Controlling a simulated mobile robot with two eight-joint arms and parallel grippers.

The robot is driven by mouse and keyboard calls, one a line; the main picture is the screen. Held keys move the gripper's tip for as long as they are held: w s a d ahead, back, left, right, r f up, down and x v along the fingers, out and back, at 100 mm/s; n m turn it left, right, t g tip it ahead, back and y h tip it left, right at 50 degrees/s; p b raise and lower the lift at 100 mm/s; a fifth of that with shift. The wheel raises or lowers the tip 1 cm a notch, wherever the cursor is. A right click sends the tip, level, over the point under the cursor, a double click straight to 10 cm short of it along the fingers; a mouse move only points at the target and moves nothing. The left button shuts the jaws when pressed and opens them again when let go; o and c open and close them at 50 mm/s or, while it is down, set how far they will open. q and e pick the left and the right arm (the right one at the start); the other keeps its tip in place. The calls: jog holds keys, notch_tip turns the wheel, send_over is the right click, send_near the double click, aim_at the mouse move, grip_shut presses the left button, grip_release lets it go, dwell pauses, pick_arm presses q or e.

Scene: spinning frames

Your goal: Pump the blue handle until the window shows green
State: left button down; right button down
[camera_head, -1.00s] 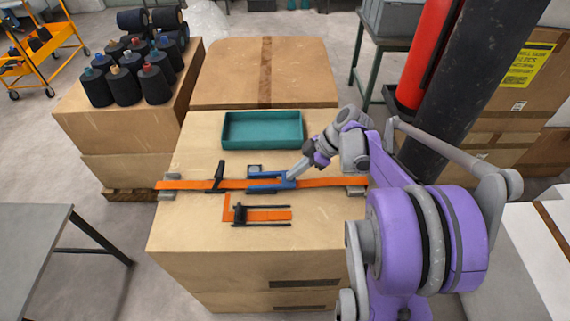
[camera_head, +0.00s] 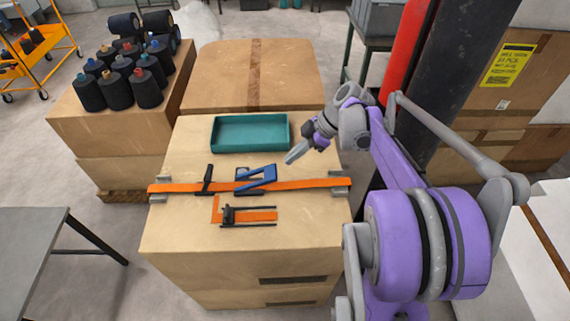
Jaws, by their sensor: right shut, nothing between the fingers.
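The blue handle (camera_head: 257,177) is tilted up at an angle over the orange strap (camera_head: 310,184), which runs across the top of the cardboard box (camera_head: 300,240). Its dark ratchet body shows beneath it. A black lever (camera_head: 208,178) stands on the strap to the left. An orange and black piece (camera_head: 246,215) lies in front of the strap; I cannot make out a window or its colour at this size. My right gripper (camera_head: 290,158) is shut and empty, up and to the right of the blue handle and apart from it. My left gripper is out of view.
A teal tray (camera_head: 213,136) sits at the back of the box top, close to my right gripper. Dark thread cones (camera_head: 118,85) stand on a box at the left. A black column (camera_head: 465,75) and red cylinder (camera_head: 405,50) rise at the right.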

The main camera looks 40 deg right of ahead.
jog(key=v, duration=0.4)
jog(key=shift+s+d+r, duration=0.1)
jog(key=shift+d, duration=0.05)
dwell(0.7)
jog(key=s+a+f+m+h+p, duration=0.1)
jog(key=s+a+m+h, duration=0.1)
jog(key=a, duration=0.5)
jog(key=s+a+f+m+h+p, duration=0.1)
jog(key=s+a+f+m+h, duration=0.1)
jog(key=s+a+m, duration=0.3)
jog(key=s+a+f+m+t+h+p, duration=0.1)
jog(key=s+a+f+m+p, duration=0.1)
jog(key=a, duration=0.7)
jog(key=shift+s+a+f+m+h, duration=0.25)
jog(key=shift+s+m+h, duration=0.15)
jog(key=shift+s+m, duration=0.5)
dwell(0.6)
